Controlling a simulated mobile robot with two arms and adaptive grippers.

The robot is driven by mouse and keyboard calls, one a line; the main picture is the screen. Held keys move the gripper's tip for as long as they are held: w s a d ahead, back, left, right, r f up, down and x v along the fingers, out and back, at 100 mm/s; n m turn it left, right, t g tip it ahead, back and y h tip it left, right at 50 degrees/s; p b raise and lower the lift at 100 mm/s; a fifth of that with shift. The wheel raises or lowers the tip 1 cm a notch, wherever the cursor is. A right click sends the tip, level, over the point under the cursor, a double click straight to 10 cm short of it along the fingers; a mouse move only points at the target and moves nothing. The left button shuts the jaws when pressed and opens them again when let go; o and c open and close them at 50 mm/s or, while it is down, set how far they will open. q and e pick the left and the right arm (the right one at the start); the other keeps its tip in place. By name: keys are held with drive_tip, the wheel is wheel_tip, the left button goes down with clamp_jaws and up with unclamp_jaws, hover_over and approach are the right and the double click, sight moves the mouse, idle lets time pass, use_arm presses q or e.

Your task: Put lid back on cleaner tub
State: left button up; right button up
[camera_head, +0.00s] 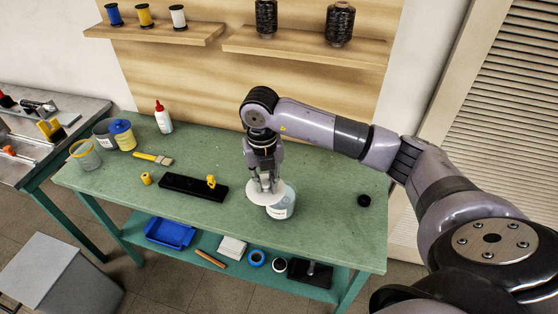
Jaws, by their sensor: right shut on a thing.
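The cleaner tub (284,207) stands upright on the green workbench, right of its middle. It is pale with a printed label. A round white lid (264,194) is at the tub's upper left and hides part of its top. My right gripper (265,186) points down from above and is shut on the lid. The lid overlaps the tub in this view, and I cannot tell whether they touch. My left gripper is not in view.
On the green workbench (335,225) lie a black tray (190,188), a brush (153,158) and a small black disc (364,200). A red-capped bottle (163,119) and several tubs stand at the left. The bench right of the cleaner tub is mostly clear.

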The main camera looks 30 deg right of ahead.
sight(280, 182)
drive_tip(key=d+m, duration=0.1)
drive_tip(key=m, duration=0.2)
drive_tip(key=w+d+m+p, duration=0.1)
drive_tip(key=m, duration=0.3)
drive_tip(key=w+d+m+p, duration=0.1)
drive_tip(key=m, duration=0.3)
drive_tip(key=shift+d, duration=0.2)
wheel_tip(280, 182, down, 7)
drive_tip(key=d+m+b, duration=0.2)
drive_tip(key=m+b, duration=0.1)
drive_tip(key=m, duration=0.4)
drive_tip(key=shift+w+d+m, duration=0.25)
drive_tip(key=shift+w+m, duration=0.15)
drive_tip(key=shift+w, duration=0.05)
drive_tip(key=shift+s, duration=0.1)
drive_tip(key=shift+f, duration=0.15)
idle(1.4)
drive_tip(key=o, duration=1)
drive_tip(key=shift+c, duration=0.2)
